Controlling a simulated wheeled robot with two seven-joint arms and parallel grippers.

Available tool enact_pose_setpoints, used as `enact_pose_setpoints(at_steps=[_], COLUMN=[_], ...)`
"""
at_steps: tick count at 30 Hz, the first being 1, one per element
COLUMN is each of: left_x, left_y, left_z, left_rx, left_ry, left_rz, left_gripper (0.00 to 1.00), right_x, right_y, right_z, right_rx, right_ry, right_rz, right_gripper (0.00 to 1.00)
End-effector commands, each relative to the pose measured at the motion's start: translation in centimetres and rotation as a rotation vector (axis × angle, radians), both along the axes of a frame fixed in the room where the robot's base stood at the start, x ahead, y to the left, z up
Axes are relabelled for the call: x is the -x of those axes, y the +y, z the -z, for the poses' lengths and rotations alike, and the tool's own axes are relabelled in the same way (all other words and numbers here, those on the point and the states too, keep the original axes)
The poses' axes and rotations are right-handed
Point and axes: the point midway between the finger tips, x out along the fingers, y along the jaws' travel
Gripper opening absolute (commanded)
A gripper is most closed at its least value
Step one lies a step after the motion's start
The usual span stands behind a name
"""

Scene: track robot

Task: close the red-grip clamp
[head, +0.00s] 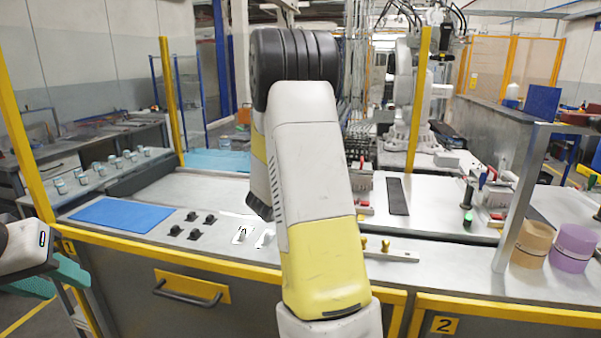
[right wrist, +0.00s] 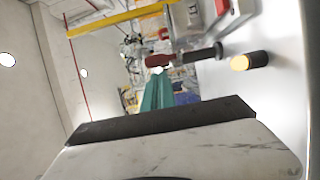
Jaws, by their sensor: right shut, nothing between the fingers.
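In the right wrist view a dark red grip (right wrist: 158,60) on a dark bar lies just beyond the teal fingertips of my right gripper (right wrist: 158,82). The fingers are together with nothing between them. I cannot tell whether they touch the grip. In the head view my right arm covers this gripper and much of the clamp area. A red upright piece (head: 361,163) shows just right of the arm; I cannot tell whether it is the same clamp's grip. My left gripper (head: 62,279), with teal fingers apart, is empty at the lower left, in front of the bench.
A black cylinder with an amber end (right wrist: 249,61) stands close to the grip. On the bench are a blue mat (head: 122,215), several black knobs and a green-topped post (head: 468,219). Tan (head: 533,243) and purple (head: 572,248) cylinders stand at the right by a metal post.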

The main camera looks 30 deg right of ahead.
Motion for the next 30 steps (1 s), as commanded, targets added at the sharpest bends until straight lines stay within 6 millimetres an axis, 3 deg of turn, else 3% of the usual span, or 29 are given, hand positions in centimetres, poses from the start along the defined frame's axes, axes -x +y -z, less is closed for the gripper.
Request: enact_pose_setpoints(at_steps=[2, 9, 15, 26, 30], left_x=[0.0, 0.0, 0.0, 0.0, 0.0], left_y=[0.0, 0.0, 0.0, 0.0, 0.0], left_z=[0.0, 0.0, 0.0, 0.0, 0.0], left_rx=[0.0, 0.0, 0.0, 0.0, 0.0], left_ry=[0.0, 0.0, 0.0, 0.0, 0.0], left_rz=[0.0, 0.0, 0.0, 0.0, 0.0], left_gripper=[0.36, 0.36, 0.36, 0.36, 0.36], right_x=[-0.9, 4.7, 7.7, 9.3, 12.8], right_y=[1.5, 2.4, 3.0, 3.0, 1.7], right_z=[0.1, 0.2, 0.3, 0.1, 0.0], right_rx=[-0.003, -0.003, -0.004, -0.014, -0.108], right_ry=[0.001, 0.006, 0.007, 0.009, 0.039], right_rz=[-0.012, -0.016, -0.019, 0.0, 0.13], right_gripper=[0.0, 0.0, 0.0, 0.0, 0.0])
